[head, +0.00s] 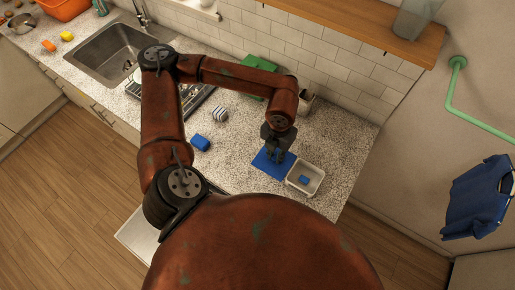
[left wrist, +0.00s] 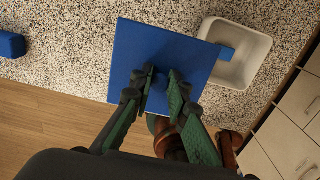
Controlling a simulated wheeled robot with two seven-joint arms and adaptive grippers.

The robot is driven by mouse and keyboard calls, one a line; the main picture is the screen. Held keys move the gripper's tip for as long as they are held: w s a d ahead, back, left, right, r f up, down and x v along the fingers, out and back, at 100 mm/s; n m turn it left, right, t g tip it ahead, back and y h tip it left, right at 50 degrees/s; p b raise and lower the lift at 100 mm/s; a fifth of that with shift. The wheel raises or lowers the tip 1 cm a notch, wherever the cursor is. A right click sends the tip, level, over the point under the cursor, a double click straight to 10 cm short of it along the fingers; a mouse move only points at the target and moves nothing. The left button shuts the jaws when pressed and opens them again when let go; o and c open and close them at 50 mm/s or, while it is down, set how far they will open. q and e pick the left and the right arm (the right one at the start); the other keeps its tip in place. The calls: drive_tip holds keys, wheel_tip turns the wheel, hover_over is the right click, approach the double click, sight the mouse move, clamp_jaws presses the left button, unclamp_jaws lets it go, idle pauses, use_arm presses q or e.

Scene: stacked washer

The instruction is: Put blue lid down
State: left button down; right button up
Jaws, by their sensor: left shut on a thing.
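The blue lid (head: 262,164) is a flat square panel at the right part of the speckled counter. It also shows in the left wrist view (left wrist: 165,48), facing the camera and overlapping the edge of a white container in the picture. My left gripper (head: 275,155) is over the lid, and in the left wrist view (left wrist: 161,84) its fingers are shut on a small knob in the middle of the lid. Whether the lid touches the counter is hard to tell. My right gripper is not in view.
The open white container (head: 318,182) stands right beside the lid with a small blue piece (head: 304,180) inside. A blue block (head: 200,143) and a striped item (head: 220,114) lie to the left. A green board (head: 259,63) is near the tiled wall. The counter right of the container is clear.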

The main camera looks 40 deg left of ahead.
use_arm(q)
drive_tip(key=w+a+f+p, duration=0.2)
drive_tip(key=a+f, duration=0.1)
drive_tip(key=a, duration=0.4)
hover_over(257, 152)
drive_tip(key=f, duration=0.4)
drive_tip(key=shift+d+f, duration=0.4)
drive_tip(key=f, duration=0.1)
drive_tip(key=f+p, duration=0.1)
drive_tip(key=f, duration=0.1)
drive_tip(key=shift+a, duration=0.3)
drive_tip(key=shift+w+f, duration=0.1)
drive_tip(key=shift+f, duration=0.35)
drive_tip(key=shift+f, duration=0.1)
drive_tip(key=c, duration=1.9)
unclamp_jaws()
